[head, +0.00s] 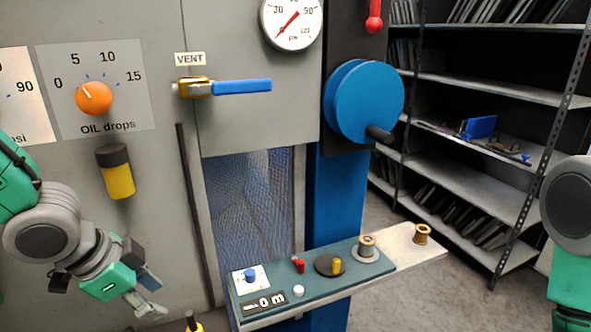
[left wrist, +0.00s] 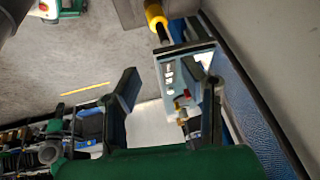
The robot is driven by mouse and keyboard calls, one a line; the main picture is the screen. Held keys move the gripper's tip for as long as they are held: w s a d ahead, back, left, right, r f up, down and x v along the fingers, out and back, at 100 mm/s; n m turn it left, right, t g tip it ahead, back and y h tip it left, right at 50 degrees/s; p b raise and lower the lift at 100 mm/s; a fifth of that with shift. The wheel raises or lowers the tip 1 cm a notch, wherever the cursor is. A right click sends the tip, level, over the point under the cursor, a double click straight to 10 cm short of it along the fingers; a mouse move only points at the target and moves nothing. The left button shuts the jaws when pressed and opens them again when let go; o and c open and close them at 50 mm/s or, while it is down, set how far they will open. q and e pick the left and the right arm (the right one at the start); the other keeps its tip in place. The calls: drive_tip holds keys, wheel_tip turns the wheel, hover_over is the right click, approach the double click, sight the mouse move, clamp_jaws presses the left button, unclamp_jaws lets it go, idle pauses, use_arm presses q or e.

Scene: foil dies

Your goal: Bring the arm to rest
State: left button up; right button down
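My left arm comes in from the left in the head view, in front of the grey machine panel (head: 165,205). My left gripper (head: 147,292) is left of the control shelf (head: 345,282) and apart from it. In the left wrist view the left gripper (left wrist: 168,92) shows its two dark fingers spread, with nothing between them in contact. Part of my right arm shows at the right edge of the head view; its gripper is out of the picture.
A blue-handled vent valve (head: 240,87), an orange oil knob (head: 94,97) and a yellow cylinder (head: 118,174) stick out from the panel. A blue wheel (head: 365,100) is right of them. Metal shelves (head: 465,95) stand at the back right. Open floor (head: 400,290) lies between.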

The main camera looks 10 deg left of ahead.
use_arm(q)
drive_tip(key=s+d+f+n+g+b, duration=0.1)
drive_tip(key=s+d+f+n+b, duration=0.2)
drive_tip(key=f, duration=0.9)
drive_tip(key=s+f+n+g+b, duration=0.25)
drive_tip(key=s+f+n, duration=0.2)
drive_tip(key=f, duration=0.65)
drive_tip(key=s+a+f+n+y+b, duration=0.1)
drive_tip(key=s+f+n+y+b, duration=0.1)
drive_tip(key=s+f, duration=0.8)
drive_tip(key=shift+s+a+f+n+y+b, duration=0.3)
drive_tip(key=shift+a+f+n+y+b, duration=0.15)
drive_tip(key=shift+f+b, duration=0.4)
drive_tip(key=shift+w+f, duration=0.15)
